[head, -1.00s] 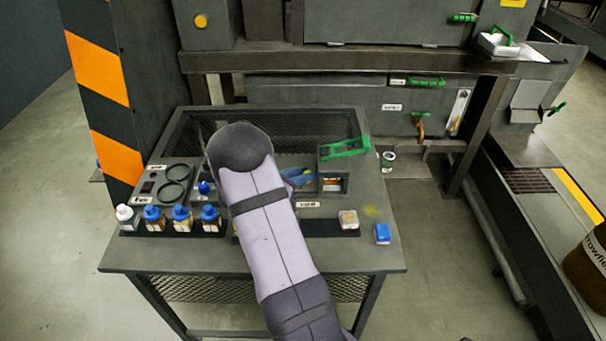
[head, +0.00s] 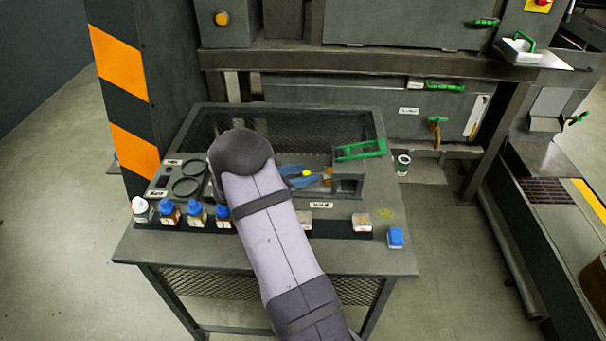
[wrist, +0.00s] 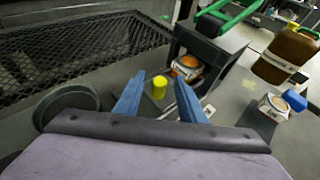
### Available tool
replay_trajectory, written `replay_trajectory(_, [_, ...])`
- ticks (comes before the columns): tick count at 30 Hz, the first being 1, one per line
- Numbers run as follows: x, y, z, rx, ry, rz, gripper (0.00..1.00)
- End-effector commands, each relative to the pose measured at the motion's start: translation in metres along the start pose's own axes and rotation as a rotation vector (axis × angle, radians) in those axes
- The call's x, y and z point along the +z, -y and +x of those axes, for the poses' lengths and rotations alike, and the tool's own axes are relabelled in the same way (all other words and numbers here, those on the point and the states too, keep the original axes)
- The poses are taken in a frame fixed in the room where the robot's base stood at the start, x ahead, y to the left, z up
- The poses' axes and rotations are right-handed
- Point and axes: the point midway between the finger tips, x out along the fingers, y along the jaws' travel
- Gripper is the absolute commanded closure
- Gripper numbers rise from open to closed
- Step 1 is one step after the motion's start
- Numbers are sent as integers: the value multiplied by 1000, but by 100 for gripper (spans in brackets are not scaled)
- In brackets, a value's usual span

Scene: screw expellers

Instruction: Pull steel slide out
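My gripper (wrist: 160,77) is open, its two blue fingers spread. A yellow round piece (wrist: 159,88) shows between them in the wrist view; contact cannot be told. In the head view the blue fingers (head: 302,174) are over the bench, left of a grey box (head: 348,186). A green handle (head: 361,150) tops that box, and an orange-topped jar (wrist: 187,68) shows at its opening in the wrist view. I cannot tell which part is the steel slide. Green handles also show on the machine's lower panel (head: 445,86) and on a white tray (head: 521,51). My forearm hides part of the bench.
Small bottles with blue and white caps (head: 169,212) line the bench's left front. Labelled jars (head: 361,222) and a blue-capped one (head: 396,237) stand at right front. A mesh panel (head: 290,125) lies behind. A cup (head: 402,165) stands right of the box.

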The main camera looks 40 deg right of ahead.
Motion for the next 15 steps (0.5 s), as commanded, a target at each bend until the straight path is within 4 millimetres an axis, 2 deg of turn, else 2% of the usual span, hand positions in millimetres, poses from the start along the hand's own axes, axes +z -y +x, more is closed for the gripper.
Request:
replay_trajectory(8, [1,0,0,0,-1,1,63])
replay_trajectory(15, [22,0,-9,1,0,3,63])
